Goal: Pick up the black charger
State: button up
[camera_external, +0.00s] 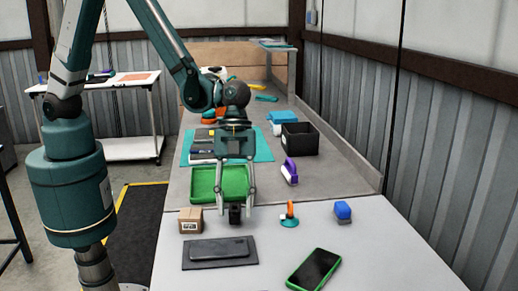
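A small black block (235,214), which looks like the charger, stands on the near white tabletop in the external view. My gripper (235,209) points down over it, with its two fingers apart. One finger shows to the left of the block and one to the right, with a gap on each side. The fingertips are low, about level with the block. Whether they are exactly around it or a little in front or behind, I cannot tell from this single view.
A cardboard box (191,220) stands just left, an orange-and-teal item (289,213) just right. A dark flat slab (220,252) and a green-edged phone (314,270) lie in front. A green tray (205,186) lies behind my gripper. A blue block (343,211) stands farther right.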

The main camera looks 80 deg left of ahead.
jog(key=shift+x, duration=0.95)
jog(key=c, duration=1)
